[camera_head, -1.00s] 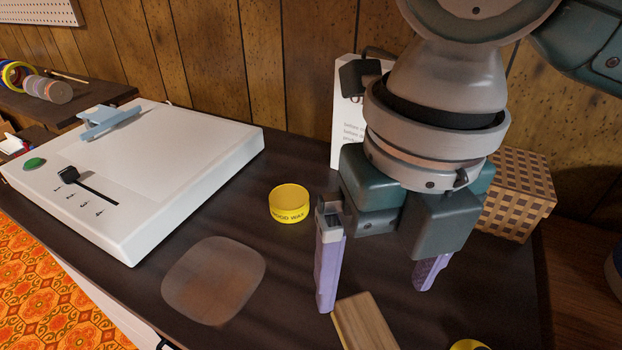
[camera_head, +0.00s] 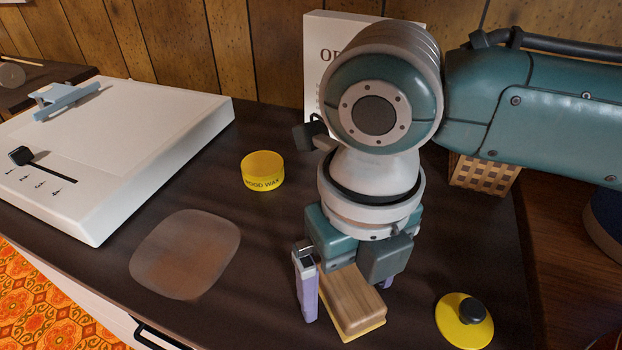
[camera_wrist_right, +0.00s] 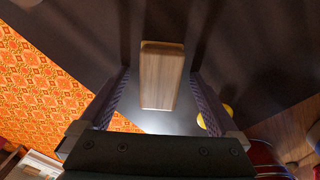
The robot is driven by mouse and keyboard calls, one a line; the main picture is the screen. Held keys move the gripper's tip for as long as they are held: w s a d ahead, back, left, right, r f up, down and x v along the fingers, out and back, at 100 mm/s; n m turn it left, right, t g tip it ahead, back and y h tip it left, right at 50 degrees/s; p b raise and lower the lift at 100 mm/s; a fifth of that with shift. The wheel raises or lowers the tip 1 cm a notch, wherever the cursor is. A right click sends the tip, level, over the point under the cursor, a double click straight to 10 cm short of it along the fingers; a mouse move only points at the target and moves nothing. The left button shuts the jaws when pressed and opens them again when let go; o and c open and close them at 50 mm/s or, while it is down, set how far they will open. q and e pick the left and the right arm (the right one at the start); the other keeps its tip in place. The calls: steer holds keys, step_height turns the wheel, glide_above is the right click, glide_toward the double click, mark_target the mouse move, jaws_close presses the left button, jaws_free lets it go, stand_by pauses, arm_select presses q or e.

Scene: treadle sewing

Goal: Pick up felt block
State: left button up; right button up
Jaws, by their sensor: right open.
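The felt block (camera_head: 351,303) is a wooden block with a yellowish layer along its bottom edge. It lies on the dark tabletop near the front. My right gripper (camera_head: 345,300) is open and points down over it, one purple finger at its left side and the other mostly hidden behind at its right. In the right wrist view the felt block (camera_wrist_right: 161,78) lies between the two spread fingers, with gaps on both sides. My left gripper is not in view.
A yellow wood wax tin (camera_head: 262,171) and a translucent rounded pad (camera_head: 187,253) are on the dark table (camera_head: 240,318) to the left. A yellow lid with a black knob (camera_head: 464,321) is at right. A white machine (camera_head: 150,150) fills the left; a patterned box (camera_head: 484,176) stands behind.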

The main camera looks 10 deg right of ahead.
mark_target(349, 283)
jaws_close()
steer(key=shift+r, duration=0.65)
step_height(349, 283, up, 19)
steer(key=p, duration=0.4)
steer(key=shift+p, duration=0.3)
steer(key=shift+f, duration=0.1)
steer(key=c, duration=0.7)
jaws_free()
steer(key=c, duration=0.6)
